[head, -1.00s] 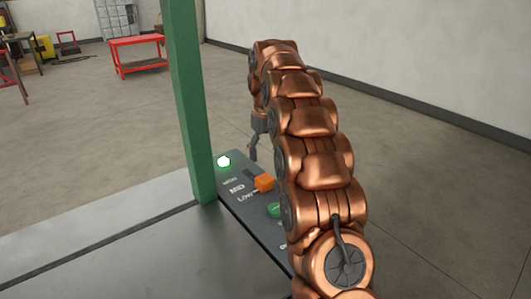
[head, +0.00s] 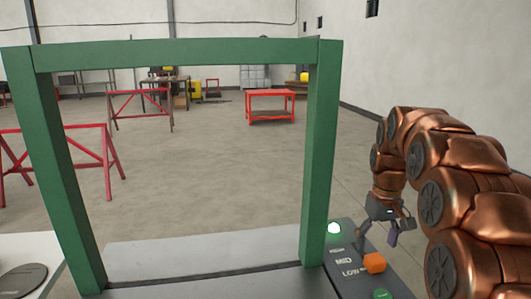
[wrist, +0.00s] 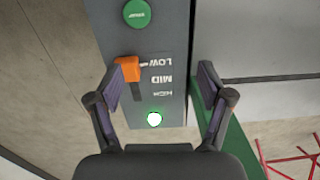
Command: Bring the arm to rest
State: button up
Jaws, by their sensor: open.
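My copper arm (head: 455,165) reaches in from the right of the head view and bends down over the control panel. My gripper (head: 378,240) hangs above the panel's right side. In the wrist view my gripper (wrist: 162,90) is open and empty, its fingers spread over the panel (wrist: 172,40). An orange slider knob (wrist: 127,69) shows by the left finger, at the LOW label; I cannot tell whether they touch. A green button (wrist: 137,13) and a lit white-green lamp (wrist: 154,119) are on the panel. The lamp (head: 334,228) and knob (head: 375,263) also show in the head view.
A green frame (head: 322,140) stands beside the panel, its post close to my gripper. A red table (head: 270,107) and red trestles (head: 95,150) stand farther back. A wall (head: 430,60) is at the right.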

jog(key=s+a+f+p, duration=0.1)
jog(key=s+a, duration=0.2)
jog(key=s, duration=0.8)
jog(key=s+a+f+m+g+p, duration=0.1)
jog(key=s+a, duration=0.2)
jog(key=s, duration=0.9)
jog(key=s+a+f+p, duration=0.1)
jog(key=s+a+f, duration=0.1)
jog(key=s, duration=1)
jog(key=shift+a+m, duration=0.4)
jog(key=shift+a, duration=0.1)
jog(key=shift+s+f, duration=0.1)
